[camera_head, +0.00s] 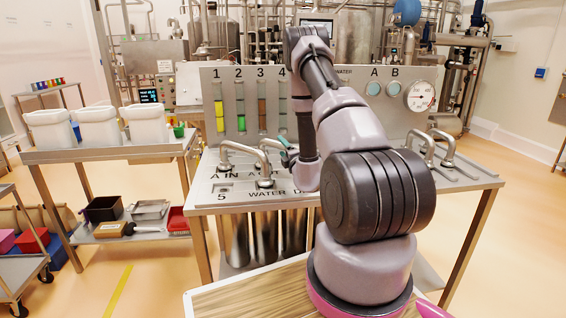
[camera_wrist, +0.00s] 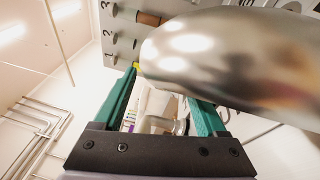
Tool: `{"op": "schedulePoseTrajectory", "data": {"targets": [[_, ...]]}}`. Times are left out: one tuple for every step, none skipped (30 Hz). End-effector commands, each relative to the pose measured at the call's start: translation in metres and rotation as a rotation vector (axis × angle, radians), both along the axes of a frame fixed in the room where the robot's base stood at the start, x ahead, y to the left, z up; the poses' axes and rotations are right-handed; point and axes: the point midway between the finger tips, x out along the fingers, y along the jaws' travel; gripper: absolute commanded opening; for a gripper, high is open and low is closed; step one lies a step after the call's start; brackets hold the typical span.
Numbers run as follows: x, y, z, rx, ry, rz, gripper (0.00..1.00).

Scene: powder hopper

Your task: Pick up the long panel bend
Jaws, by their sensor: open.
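Several bent steel tubes stand on the slanted panel top. One bend (camera_head: 243,158) on the left runs from near "A IN" toward the front, and a second bend (camera_head: 265,143) stands just right of it, close to my gripper. Which is the long panel bend I cannot tell for sure. My gripper (camera_head: 289,156) has teal fingers and is partly hidden by my arm. In the wrist view my gripper (camera_wrist: 163,92) has its fingers apart. A large, blurred steel tube (camera_wrist: 215,50) lies very close, crossing in front of the right finger; I cannot tell whether they touch.
The panel table (camera_head: 222,200) carries numbered sight tubes, a gauge (camera_head: 420,96) and more bends (camera_head: 446,148) at right. Steel cylinders (camera_head: 265,240) hang below. A trolley (camera_head: 100,155) with white containers stands left. Floor between them is narrow.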

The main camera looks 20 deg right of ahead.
Motion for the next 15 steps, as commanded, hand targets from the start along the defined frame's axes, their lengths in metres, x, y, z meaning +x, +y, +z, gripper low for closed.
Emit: {"op": "schedulePoseTrajectory", "data": {"targets": [[0.007,0.0,0.002,-0.002,-0.003,0.001,0.74],[0.011,0.0,0.002,-0.003,-0.003,0.001,0.74],[0.015,-0.001,0.002,-0.002,-0.003,0.0,0.74],[0.018,0.0,0.002,-0.001,-0.002,0.001,0.74],[0.019,0.0,0.002,-0.002,-0.001,0.001,0.74],[0.021,-0.001,0.003,-0.001,-0.001,0.0,0.74],[0.022,-0.001,0.003,-0.001,-0.001,0.0,0.74],[0.022,-0.001,0.003,-0.001,-0.001,0.0,0.74],[0.022,-0.001,0.003,-0.001,0.0,0.0,0.74],[0.022,-0.001,0.003,-0.001,0.0,0.0,0.74],[0.022,-0.001,0.002,-0.001,0.0,0.0,0.74],[0.022,-0.001,0.002,-0.001,0.0,0.0,0.74],[0.022,-0.001,0.002,-0.001,0.0,0.0,0.7],[0.022,-0.001,0.002,-0.001,0.0,0.0,0.59],[0.022,-0.001,0.002,-0.001,0.0,0.0,0.44]]}}
